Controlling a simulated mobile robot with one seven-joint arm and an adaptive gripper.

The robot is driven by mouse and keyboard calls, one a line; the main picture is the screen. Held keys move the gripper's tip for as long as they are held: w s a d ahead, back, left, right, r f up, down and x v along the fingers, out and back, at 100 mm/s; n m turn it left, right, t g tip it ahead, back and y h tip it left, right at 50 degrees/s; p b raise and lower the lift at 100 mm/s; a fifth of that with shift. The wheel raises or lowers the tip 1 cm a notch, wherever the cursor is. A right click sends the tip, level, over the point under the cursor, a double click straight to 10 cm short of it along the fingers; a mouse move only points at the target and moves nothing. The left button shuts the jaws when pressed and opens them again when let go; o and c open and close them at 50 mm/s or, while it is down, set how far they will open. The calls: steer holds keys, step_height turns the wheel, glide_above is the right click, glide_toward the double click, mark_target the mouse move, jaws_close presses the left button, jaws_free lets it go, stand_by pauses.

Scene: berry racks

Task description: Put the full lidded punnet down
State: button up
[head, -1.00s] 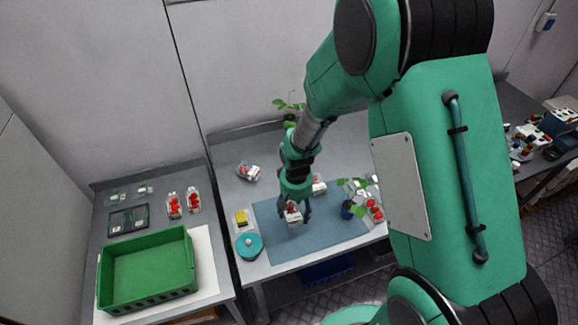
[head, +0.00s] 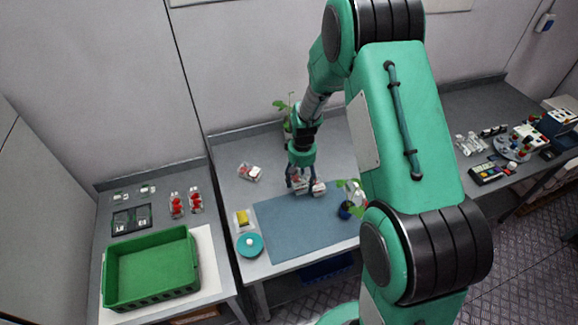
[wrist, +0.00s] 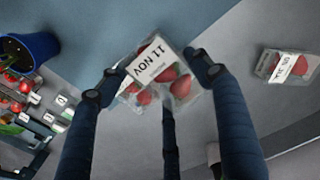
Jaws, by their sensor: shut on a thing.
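My gripper (head: 299,183) is shut on a clear lidded punnet of red berries (wrist: 152,82), at the back edge of the blue mat (head: 300,228). In the wrist view, my gripper (wrist: 157,76) has a fingertip at either side of the punnet, and its white label reads "11 NOV". Whether its base touches the table cannot be told. Another punnet (head: 318,188) stands close to the right of it in the head view. A third punnet (head: 249,172) lies farther left on the table and also shows at the right in the wrist view (wrist: 287,66).
A blue plant pot (head: 346,211) stands at the mat's right. A yellow item (head: 242,217) and a teal round lid (head: 249,245) are at its left. A green crate (head: 150,297) fills the left bench's front. The mat's middle is clear.

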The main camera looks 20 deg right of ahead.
stand_by(0.3)
steer(key=w, duration=0.5)
steer(key=w+d+f, duration=0.1)
steer(key=w, duration=0.4)
steer(key=w+d, duration=0.1)
steer(key=w, duration=0.5)
steer(key=shift+f, duration=0.25)
steer(key=shift+s, duration=0.1)
steer(key=shift+f+p, duration=0.35)
steer(key=shift+f, duration=1.4)
steer(key=shift+f, duration=0.15)
steer(key=o, duration=1.2)
